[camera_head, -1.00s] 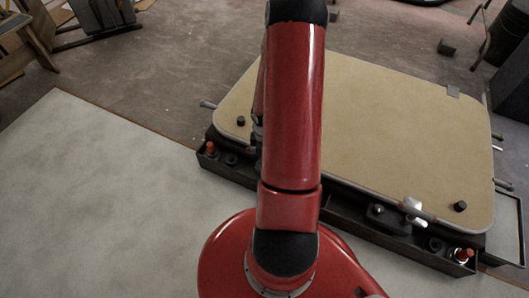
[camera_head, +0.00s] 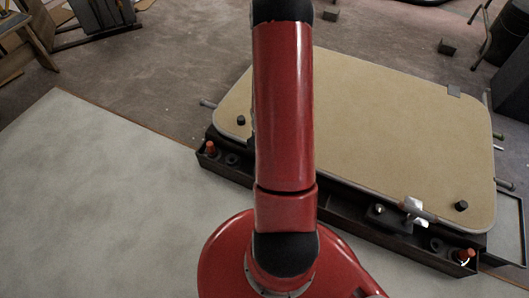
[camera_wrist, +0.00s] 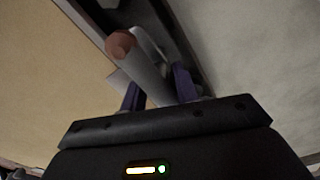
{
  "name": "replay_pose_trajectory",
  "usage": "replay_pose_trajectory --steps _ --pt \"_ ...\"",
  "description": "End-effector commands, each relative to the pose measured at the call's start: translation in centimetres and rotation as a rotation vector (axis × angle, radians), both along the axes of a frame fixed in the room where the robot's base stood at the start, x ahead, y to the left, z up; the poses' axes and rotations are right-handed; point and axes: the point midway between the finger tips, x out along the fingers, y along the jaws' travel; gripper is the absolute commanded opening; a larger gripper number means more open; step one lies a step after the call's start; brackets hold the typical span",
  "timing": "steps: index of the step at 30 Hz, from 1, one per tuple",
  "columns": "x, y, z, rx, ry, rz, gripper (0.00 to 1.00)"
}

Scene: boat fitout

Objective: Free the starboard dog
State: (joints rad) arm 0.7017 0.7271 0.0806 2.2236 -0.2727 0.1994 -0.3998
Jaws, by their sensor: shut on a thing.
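In the wrist view my gripper (camera_wrist: 158,92) has its two purple-tipped fingers closed on either side of a pale grey bar (camera_wrist: 148,72). A dull orange-brown knob (camera_wrist: 120,43) shows beside the bar's far end. Along the hatch's near edge, an orange-tipped fitting (camera_head: 210,147) stands at the left end and another (camera_head: 468,254) at the right end. A bright metal lever (camera_head: 414,209) sits between, nearer the right. I cannot tell from the head view which fitting is held.
The tan hatch panel (camera_head: 380,130) lies in a dark frame (camera_head: 345,217), with black knobs near its corners. A pale grey deck surface (camera_head: 100,200) spreads clear at the left. Small dark blocks (camera_head: 447,47) lie on the floor behind. A stool stands at upper right.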

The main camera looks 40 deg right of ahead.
Motion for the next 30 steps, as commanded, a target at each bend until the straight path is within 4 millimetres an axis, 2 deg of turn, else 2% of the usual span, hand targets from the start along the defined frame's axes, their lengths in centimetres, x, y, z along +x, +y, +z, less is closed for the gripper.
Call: replay_pose_trajectory --steps 18,19,22,30 --pt "-0.07 -0.04 -0.01 0.000 0.001 -0.048 0.08" --pt "-0.06 -0.04 -0.01 0.000 0.001 -0.047 0.34" --pt "-0.06 -0.03 -0.01 0.000 0.001 -0.046 0.47" --pt "-0.03 -0.02 0.05 0.000 0.000 -0.043 0.48"
